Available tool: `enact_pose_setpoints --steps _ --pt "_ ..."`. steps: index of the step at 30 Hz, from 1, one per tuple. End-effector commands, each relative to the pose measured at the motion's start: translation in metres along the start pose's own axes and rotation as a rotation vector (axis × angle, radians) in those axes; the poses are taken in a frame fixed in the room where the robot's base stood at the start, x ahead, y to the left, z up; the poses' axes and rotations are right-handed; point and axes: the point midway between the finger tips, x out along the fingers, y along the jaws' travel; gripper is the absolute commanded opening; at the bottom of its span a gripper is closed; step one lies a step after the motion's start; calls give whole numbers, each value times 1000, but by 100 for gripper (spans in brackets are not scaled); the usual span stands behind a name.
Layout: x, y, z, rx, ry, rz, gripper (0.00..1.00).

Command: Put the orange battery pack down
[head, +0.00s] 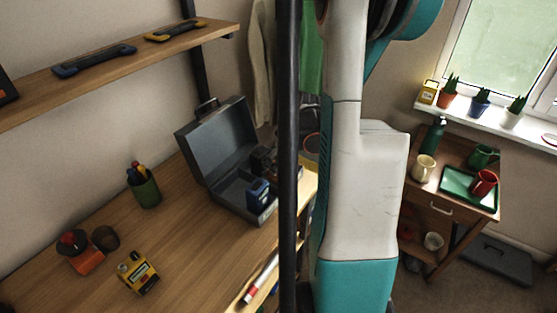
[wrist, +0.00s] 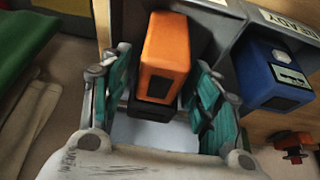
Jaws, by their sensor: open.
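The orange battery pack (wrist: 167,45) shows in the wrist view between the two teal fingers of my gripper (wrist: 160,65). The fingers are open, one on each side of the pack, and the pack's dark end points toward the gripper's palm. The pack appears to be at a grey compartment (wrist: 210,28) whose edge carries a light label; I cannot tell whether it rests on the floor there. In the head view the orange pack and my gripper are hidden behind my arm and a dark post.
A blue pack (wrist: 272,75) sits in the neighbouring compartment, beside a READY label (wrist: 292,25). In the head view an open grey toolbox (head: 210,135) stands on the workbench. A green pen cup (head: 144,187) and a yellow device (head: 138,273) stand on its left part.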

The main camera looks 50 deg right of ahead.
Motion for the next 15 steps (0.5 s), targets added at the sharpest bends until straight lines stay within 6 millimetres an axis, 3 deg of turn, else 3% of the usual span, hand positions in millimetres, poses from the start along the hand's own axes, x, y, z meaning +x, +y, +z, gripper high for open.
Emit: enact_pose_setpoints --steps 5,15 --pt "-8 0 -1 1 0 0 56" --pt "-75 0 -2 1 0 0 56"
